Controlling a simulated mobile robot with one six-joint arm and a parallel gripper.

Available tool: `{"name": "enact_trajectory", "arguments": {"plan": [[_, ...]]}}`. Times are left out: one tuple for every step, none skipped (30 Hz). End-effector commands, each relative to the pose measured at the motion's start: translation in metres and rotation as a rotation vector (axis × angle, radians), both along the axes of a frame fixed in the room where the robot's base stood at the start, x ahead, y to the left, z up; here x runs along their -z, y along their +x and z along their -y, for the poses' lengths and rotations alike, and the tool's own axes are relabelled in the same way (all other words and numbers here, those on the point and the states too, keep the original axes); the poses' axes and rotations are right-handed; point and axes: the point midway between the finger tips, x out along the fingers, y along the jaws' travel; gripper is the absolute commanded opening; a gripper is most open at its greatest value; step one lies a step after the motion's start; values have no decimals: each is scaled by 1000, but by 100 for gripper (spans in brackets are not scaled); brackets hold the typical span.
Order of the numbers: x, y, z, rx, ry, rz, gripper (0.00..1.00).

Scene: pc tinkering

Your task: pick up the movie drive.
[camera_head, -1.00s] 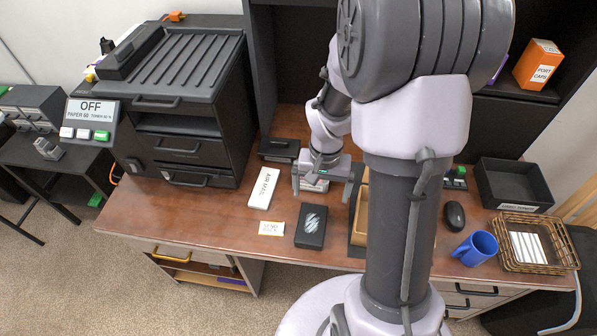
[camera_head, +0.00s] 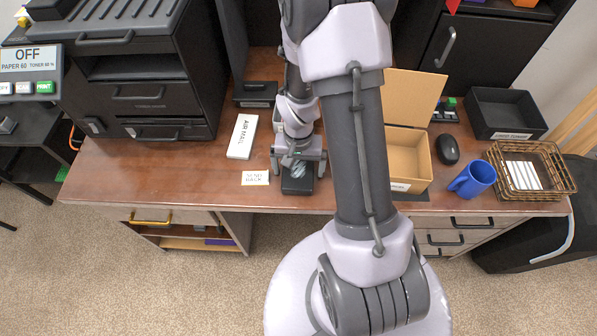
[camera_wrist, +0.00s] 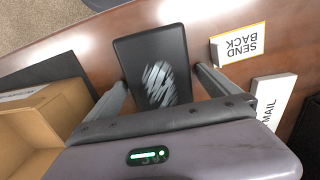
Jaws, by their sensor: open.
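A flat black drive-like case (camera_head: 297,187) with a pale scribbled mark lies on the brown desk near its front edge. No readable name shows on it, so I cannot confirm it is the movie drive. My gripper (camera_head: 298,170) is above it, pointing down, and partly hides it. In the wrist view the case (camera_wrist: 150,50) lies between the two spread fingers of my gripper (camera_wrist: 161,80). The fingers are open, one on each side. I cannot tell whether they touch it.
A "SEND BACK" card (camera_head: 255,178) and a white "AIR MAIL" box (camera_head: 242,137) lie to the left. An open cardboard box (camera_head: 409,158) is to the right, with a mouse (camera_head: 447,149), blue mug (camera_head: 473,180) and wicker basket (camera_head: 555,192) beyond. A black printer (camera_head: 150,60) stands left.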

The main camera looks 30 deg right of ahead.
Motion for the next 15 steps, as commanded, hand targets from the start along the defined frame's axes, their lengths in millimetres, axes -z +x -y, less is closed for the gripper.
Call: {"name": "enact_trajectory", "arguments": {"plan": [[-1, 0, 0, 0, 0, 0, 100], [-1, 0, 0, 0, 0, 0, 94], [-1, 0, 0, 0, 0, 0, 86], [-1, 0, 0, 0, 0, 0, 80], [-1, 0, 0, 0, 0, 0, 74], [-1, 0, 0, 0, 0, 0, 67], [-1, 0, 0, 0, 0, 0, 61], [-1, 0, 0, 0, 0, 0, 55], [-1, 0, 0, 0, 0, 0, 47], [-1, 0, 0, 0, 0, 0, 41], [-1, 0, 0, 0, 0, 0, 35], [-1, 0, 0, 0, 0, 0, 27], [-1, 0, 0, -1, 0, 0, 21], [-1, 0, 0, -1, 0, 0, 16], [-1, 0, 0, -1, 0, 0, 8]]}}
